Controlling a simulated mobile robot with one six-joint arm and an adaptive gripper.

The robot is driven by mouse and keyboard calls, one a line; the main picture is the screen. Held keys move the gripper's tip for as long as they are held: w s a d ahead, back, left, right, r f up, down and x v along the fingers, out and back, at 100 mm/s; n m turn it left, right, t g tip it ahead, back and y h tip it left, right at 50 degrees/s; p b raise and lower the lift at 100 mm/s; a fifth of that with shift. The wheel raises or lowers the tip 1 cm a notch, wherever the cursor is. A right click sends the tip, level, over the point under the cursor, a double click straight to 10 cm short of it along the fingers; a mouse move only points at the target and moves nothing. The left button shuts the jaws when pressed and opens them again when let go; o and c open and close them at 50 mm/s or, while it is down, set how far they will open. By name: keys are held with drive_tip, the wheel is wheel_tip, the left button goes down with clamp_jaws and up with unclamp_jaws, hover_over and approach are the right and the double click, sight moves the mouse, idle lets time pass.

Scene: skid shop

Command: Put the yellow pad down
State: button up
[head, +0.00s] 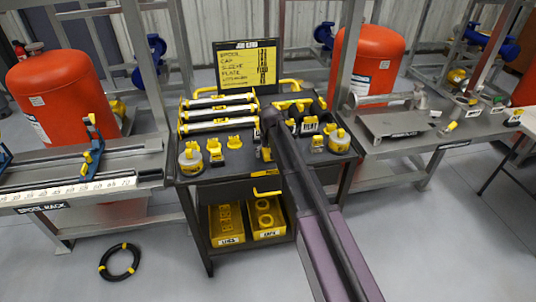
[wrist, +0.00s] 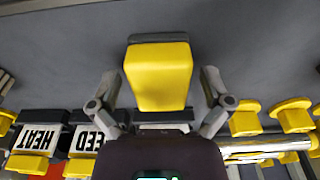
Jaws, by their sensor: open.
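The yellow pad (wrist: 158,77) is a smooth yellow block with a dark strip along its far edge, in the middle of the wrist view. My gripper (wrist: 159,84) is open, with one finger on each side of the pad and a visible gap on both sides. The pad appears to be at the dark cart top, but I cannot tell its exact contact below. In the head view my arm reaches over the black cart (head: 225,188) and hides most of the gripper area. A small yellow patch (head: 266,154) shows beside the arm's end.
Yellow-based blocks labelled HEAT (wrist: 38,140) and FEED (wrist: 92,138) stand close to my gripper. Yellow-ended bars (wrist: 255,143) lie on the other side. A tape-like tub (head: 190,158) and another tub (head: 339,139) stand on the cart. A black ring (head: 119,262) lies on the floor.

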drive_tip(key=shift+r, duration=0.15)
wheel_tip(320, 180, up, 12)
drive_tip(key=s+p, duration=0.1)
drive_tip(key=p, duration=1.1)
drive_tip(key=shift+s+d, duration=0.2)
drive_tip(key=shift+s+d, duration=0.1)
idle(0.6)
drive_tip(key=s+d+m+g, duration=0.1)
drive_tip(key=s+d+m, duration=0.2)
drive_tip(key=s+d, duration=1.9)
drive_tip(key=shift+s, duration=1.05)
